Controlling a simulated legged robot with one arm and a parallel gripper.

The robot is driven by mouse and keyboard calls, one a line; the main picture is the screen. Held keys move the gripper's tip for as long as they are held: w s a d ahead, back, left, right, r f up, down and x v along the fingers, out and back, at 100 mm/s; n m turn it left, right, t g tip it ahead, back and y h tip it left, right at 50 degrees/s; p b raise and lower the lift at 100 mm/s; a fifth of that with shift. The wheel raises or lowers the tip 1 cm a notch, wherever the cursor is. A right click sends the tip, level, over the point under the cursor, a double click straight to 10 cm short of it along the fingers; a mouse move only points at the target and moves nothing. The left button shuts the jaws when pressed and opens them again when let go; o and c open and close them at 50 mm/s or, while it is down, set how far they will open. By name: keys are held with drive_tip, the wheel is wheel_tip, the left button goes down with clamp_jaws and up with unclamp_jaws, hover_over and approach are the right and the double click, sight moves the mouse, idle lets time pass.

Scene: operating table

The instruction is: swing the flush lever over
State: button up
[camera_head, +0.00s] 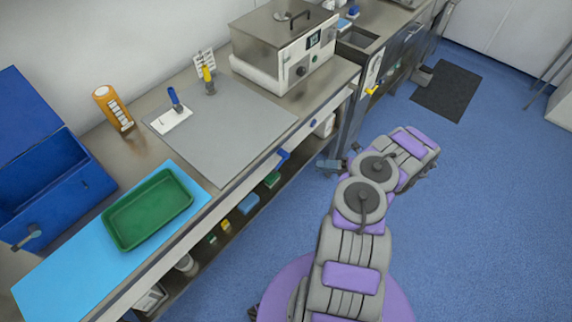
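Several lever-like handles show, and I cannot tell for certain which is the flush lever. A blue lever (174,98) stands up from a white plate on the grey mat. A yellow-topped handle (208,77) stands behind it, by a small labelled card. A blue handle (283,156) sticks out from the counter's front edge. A yellow lever (371,90) sits on a white panel at the counter's right part. My arm is folded over the floor; what looks like my gripper (329,163) is small, close to the counter's front, touching none of these levers. Its fingers are unclear.
The steel counter (140,155) carries a blue open box (60,190), a green tray (150,208) on a light-blue mat, an orange bottle (113,108) and a lidded bath (285,55). A shelf beneath holds small items.

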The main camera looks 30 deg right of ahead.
drive_tip(key=b+x, duration=0.2)
drive_tip(key=x, duration=1.1)
drive_tip(key=shift+a, duration=0.3)
drive_tip(key=shift+w+r, duration=0.1)
drive_tip(key=shift+c, duration=0.4)
clamp_jaws()
